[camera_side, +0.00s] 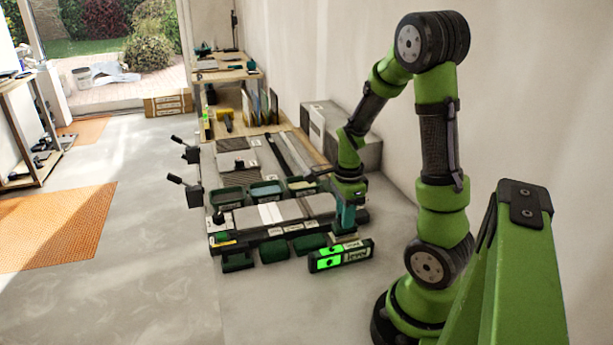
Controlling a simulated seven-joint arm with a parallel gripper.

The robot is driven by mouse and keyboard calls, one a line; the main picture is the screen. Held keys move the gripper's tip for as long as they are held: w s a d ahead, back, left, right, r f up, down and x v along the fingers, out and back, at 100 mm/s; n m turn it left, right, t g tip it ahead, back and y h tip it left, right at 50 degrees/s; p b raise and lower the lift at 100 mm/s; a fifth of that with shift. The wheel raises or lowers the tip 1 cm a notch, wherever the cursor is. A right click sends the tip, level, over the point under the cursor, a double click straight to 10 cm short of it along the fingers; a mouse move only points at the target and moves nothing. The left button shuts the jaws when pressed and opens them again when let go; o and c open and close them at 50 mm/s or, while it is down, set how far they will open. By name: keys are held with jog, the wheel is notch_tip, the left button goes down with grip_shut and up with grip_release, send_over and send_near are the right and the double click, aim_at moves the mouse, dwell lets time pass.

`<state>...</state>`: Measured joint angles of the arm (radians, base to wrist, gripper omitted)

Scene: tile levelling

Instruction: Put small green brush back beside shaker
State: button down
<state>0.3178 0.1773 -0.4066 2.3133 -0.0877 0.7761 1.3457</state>
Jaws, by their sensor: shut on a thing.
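My gripper (347,203) points down over the right front end of the work platform. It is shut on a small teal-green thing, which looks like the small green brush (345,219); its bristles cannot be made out. The brush is above a dark level-like device with bright green displays (341,256); whether it touches anything below is unclear. I cannot pick out the shaker for sure at this size.
Green-rimmed trays (265,191) sit across the platform, beside a grey tile (245,218). Several dark green bins (272,251) stand along its front. A grey box (365,150) stands by the wall.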

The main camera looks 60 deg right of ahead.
jog(key=shift+f, duration=0.6)
jog(key=c, duration=0.6)
grip_release()
jog(key=shift+o, duration=0.2)
jog(key=shift+r, duration=4.05)
